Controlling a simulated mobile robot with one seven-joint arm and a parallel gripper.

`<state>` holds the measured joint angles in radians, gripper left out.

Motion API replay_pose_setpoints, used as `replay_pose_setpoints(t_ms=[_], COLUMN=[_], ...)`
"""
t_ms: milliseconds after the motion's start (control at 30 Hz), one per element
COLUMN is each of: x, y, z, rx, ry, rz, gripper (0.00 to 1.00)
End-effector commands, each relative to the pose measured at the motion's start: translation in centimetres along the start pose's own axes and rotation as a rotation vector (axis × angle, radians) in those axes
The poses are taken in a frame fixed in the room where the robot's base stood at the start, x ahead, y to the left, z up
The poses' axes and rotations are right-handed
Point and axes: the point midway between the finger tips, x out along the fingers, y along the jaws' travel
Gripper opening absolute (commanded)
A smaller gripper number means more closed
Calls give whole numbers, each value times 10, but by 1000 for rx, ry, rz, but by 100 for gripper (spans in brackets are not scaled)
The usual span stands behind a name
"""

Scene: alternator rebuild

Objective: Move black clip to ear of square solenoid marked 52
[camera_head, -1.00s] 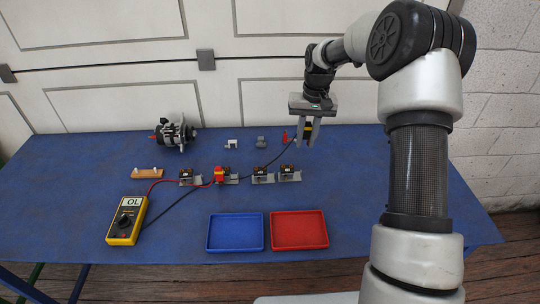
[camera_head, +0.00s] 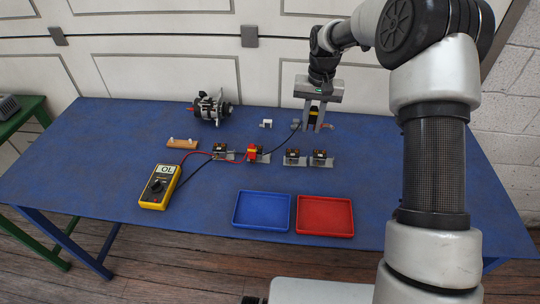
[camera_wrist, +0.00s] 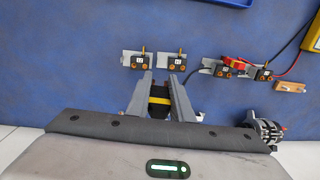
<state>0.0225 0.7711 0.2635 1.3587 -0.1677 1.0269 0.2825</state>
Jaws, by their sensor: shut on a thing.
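My gripper (camera_head: 311,124) is shut on the black clip (camera_head: 313,112), which has a yellow band. It hangs above the back of the blue table. In the wrist view the clip (camera_wrist: 159,99) sits between the two grey fingers, with a dark lead running off to the right. Several square solenoids on metal brackets stand in a row in front of the gripper. The two right ones are a right-hand one (camera_head: 320,155) and its neighbour (camera_head: 292,154). Their white labels show in the wrist view, but I cannot read the numbers surely. A red clip (camera_head: 252,153) is on another solenoid.
A yellow multimeter (camera_head: 159,187) reading OL stands at left, with its leads crossing the table. A blue tray (camera_head: 262,225) and a red tray (camera_head: 325,230) lie at the front. An alternator (camera_head: 210,107), a wooden block (camera_head: 183,144) and small grey parts are further back.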

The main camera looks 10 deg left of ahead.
Motion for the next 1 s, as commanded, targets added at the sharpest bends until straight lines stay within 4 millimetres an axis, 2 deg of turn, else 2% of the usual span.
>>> replay_pose_setpoints(t_ms=[33, 200, 533, 600, 900, 1000], x=[0, 1, 4, 28, 89, 102], y=[-15, -57, -128, -125, -122, -122], z=[1, 3, 6, 6, 6, 6], rx=[-4, 0, 7, 12, 11, 11], ry=[0, -1, 0, -3, -1, -1], rz=[4, 18, 41, 43, 42, 41], gripper=[9, 9, 9, 9, 9, 9])
